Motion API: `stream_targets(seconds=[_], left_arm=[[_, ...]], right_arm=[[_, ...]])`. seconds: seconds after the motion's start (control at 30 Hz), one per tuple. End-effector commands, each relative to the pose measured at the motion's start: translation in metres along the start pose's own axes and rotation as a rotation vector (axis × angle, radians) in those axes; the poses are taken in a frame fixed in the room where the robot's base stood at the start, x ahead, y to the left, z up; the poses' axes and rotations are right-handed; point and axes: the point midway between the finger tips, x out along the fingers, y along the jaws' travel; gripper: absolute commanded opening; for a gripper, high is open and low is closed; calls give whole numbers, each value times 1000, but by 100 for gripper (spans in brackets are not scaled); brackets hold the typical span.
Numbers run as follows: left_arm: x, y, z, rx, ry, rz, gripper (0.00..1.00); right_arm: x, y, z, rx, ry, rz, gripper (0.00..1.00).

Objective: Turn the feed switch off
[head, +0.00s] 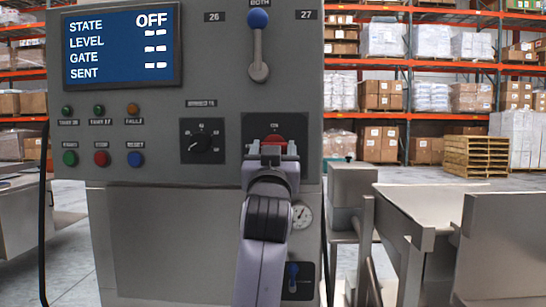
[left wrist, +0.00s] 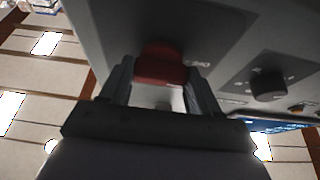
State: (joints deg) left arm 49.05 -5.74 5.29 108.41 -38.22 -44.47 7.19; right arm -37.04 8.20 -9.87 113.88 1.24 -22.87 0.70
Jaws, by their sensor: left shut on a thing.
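A red switch handle (head: 273,140) sits on a black plate (head: 300,125) on the right of the grey control panel; I take it for the feed switch, but its small label is not clearly readable. My left gripper (head: 273,153) reaches up to it and is shut on it, with a finger on each side. In the left wrist view the red handle (left wrist: 160,65) lies between the fingertips of the gripper (left wrist: 160,82). The display (head: 122,46) reads STATE OFF, with dashes for LEVEL, GATE and SENT. My right gripper is not in view.
A blue-knobbed lever (head: 258,45) stands upright above the switch. A black rotary knob (head: 202,142) is to its left, with several lamps and buttons further left. A gauge (head: 302,215) and a small blue-handled valve (head: 293,278) are below. Metal tables (head: 435,207) stand at the right.

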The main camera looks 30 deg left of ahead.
Motion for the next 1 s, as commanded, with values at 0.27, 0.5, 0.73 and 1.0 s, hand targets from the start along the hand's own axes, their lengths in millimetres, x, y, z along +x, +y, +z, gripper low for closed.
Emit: stream_targets(seconds=[0.27, 0.5, 0.73, 1.0], left_arm=[[0, 1, 1, -29, -3, -11, 31], [0, 0, 1, -30, -3, -11, 31], [0, 0, 1, -30, -2, -11, 87], [-3, 0, 1, -29, -1, -11, 87]], right_arm=[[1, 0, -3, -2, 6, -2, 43], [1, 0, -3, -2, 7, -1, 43], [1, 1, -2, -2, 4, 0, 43], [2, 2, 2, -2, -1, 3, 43]])
